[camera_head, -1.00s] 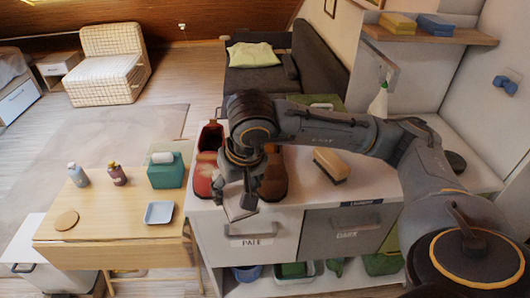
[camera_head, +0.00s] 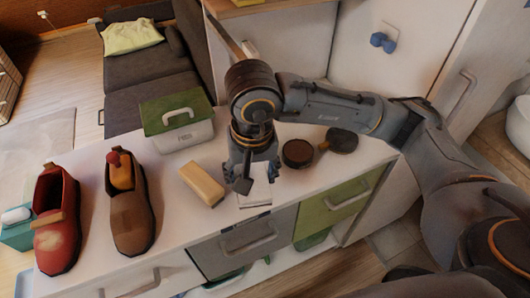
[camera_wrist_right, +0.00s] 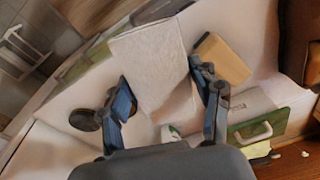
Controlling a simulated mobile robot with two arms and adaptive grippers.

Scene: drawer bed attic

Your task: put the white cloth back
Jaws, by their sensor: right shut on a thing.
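The white cloth (camera_head: 256,192) is a flat pale piece below my right gripper (camera_head: 252,178), close to the front edge of the white cabinet top. In the right wrist view the cloth (camera_wrist_right: 148,62) reaches out from between the two fingers of my right gripper (camera_wrist_right: 165,100). The gripper is shut on it. The fingers hide part of the cloth in the head view. I cannot tell whether the cloth touches the cabinet top. My left gripper is in neither view.
A tan brush (camera_head: 203,184) lies just left of the gripper. A dark round tin (camera_head: 298,153) and a dark paddle-like item (camera_head: 341,141) lie right. A green-lidded box (camera_head: 177,120) stands behind. A red shoe (camera_head: 58,240) and brown shoe (camera_head: 130,222) stand left. Grey (camera_head: 215,258) and green (camera_head: 316,217) drawers look closed.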

